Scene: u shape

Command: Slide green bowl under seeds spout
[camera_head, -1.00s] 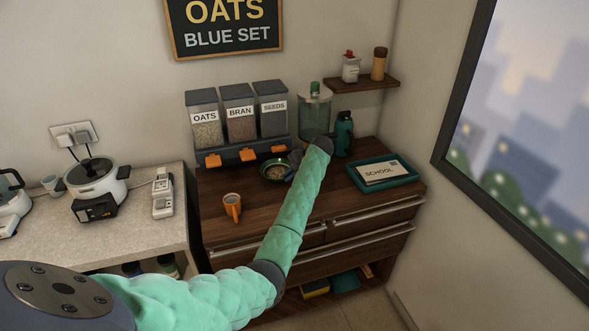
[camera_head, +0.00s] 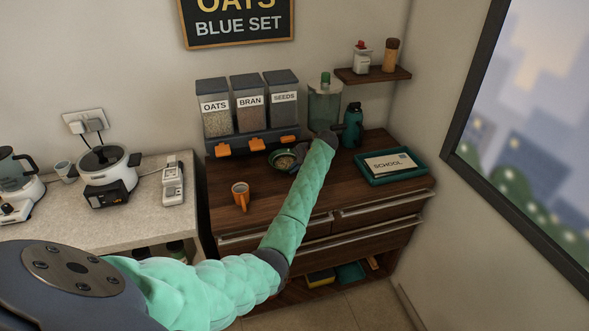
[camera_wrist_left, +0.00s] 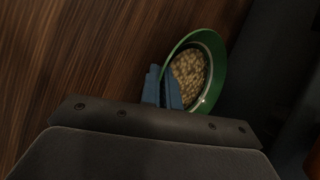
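The green bowl (camera_head: 279,165) stands on the dark wooden counter, just in front of the orange seeds spout (camera_head: 288,140). It holds pale grain-like pieces; in the left wrist view the green bowl (camera_wrist_left: 218,75) fills the upper middle. The forearm and wrist partly hide the bowl's right side in the head view. My right gripper is not in view.
Oats (camera_head: 215,117), bran (camera_head: 249,112) and seeds (camera_head: 283,108) dispensers share a dark base. A glass jar (camera_head: 322,110) and a teal bottle (camera_head: 352,127) stand to the right, with a teal tray (camera_head: 370,180) further right.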

